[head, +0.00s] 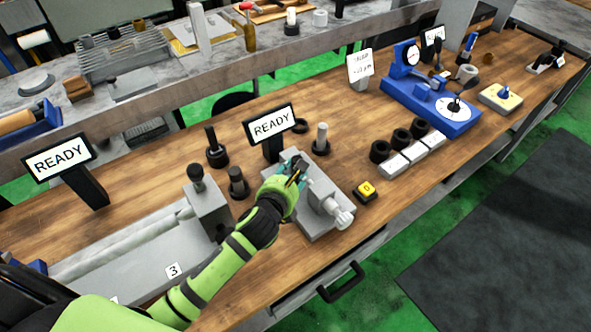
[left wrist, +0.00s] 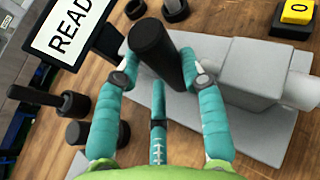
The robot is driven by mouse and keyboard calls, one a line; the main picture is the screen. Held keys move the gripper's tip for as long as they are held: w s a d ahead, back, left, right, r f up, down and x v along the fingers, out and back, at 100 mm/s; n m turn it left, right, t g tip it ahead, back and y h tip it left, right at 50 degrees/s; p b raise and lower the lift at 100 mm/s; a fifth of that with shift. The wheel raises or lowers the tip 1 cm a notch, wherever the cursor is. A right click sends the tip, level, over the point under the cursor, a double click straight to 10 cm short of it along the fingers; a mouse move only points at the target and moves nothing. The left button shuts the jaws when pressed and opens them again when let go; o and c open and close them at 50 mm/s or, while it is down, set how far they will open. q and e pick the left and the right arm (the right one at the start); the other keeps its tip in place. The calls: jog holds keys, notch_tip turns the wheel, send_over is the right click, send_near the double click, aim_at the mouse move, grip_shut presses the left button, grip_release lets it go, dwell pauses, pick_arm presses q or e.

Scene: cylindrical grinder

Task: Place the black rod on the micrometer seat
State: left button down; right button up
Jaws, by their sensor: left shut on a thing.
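My left gripper (head: 291,176), with teal fingers, is over the left part of the grey micrometer seat (head: 335,220). In the left wrist view the fingers (left wrist: 158,78) are shut on the black rod (left wrist: 152,42), which stands tilted between them. The seat's grey base and block (left wrist: 254,72) lie beneath and to the right of the rod there. The rod's lower end is partly hidden by the fingers, so I cannot tell whether it touches the seat. In the head view the hand mostly hides the rod. My right gripper is not in view.
A READY sign (head: 272,124) stands just behind the seat. Dark posts in round bases (head: 216,149) stand to the left, a grey pin (head: 321,138) behind. A yellow button box (head: 366,191) sits at the right, before black rings (head: 380,151) and a blue gauge stand (head: 428,105).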

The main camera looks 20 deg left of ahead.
pick_arm(q)
jog(key=shift+f+x, duration=0.15)
jog(key=shift+x, duration=0.8)
jog(key=shift+f+x, duration=0.15)
jog(key=shift+x, duration=0.75)
jog(key=shift+s, duration=0.2)
jog(key=c, duration=0.7)
grip_release()
jog(key=shift+f, duration=0.1)
jog(key=shift+c, duration=0.2)
jog(key=shift+s, duration=0.1)
jog(key=v, duration=1.2)
jog(key=shift+b, duration=0.3)
